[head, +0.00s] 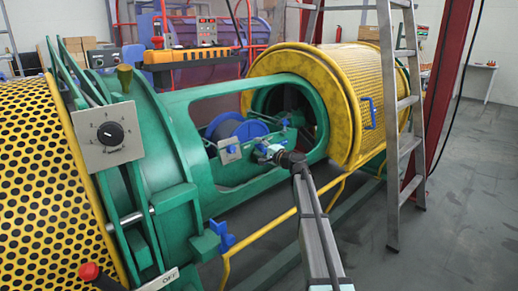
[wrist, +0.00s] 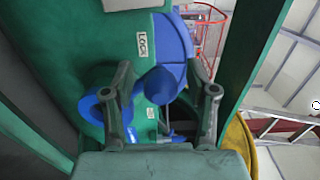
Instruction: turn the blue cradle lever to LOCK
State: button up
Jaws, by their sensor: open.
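The blue cradle lever shows in the wrist view as a rounded blue knob (wrist: 158,84) between the fingers of my gripper (wrist: 164,88). The fingers are apart, one on each side of the knob, and I cannot tell whether either touches it. A white LOCK label (wrist: 143,44) is on the green cradle above the knob. A smaller white label (wrist: 151,113), too small to read, lies below it. In the head view my gripper (head: 268,153) is at the cradle opening, near the blue spool (head: 236,130), and largely hides the lever.
The green cradle frame (head: 205,165) surrounds the opening, and its bars flank my gripper in the wrist view. A blue cylindrical part (wrist: 92,106) is close to the left finger. A yellow perforated drum (head: 300,85) and a ladder (head: 395,120) stand beyond my arm.

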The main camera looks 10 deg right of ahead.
jog(key=v, duration=1.2)
jog(key=shift+a, duration=0.1)
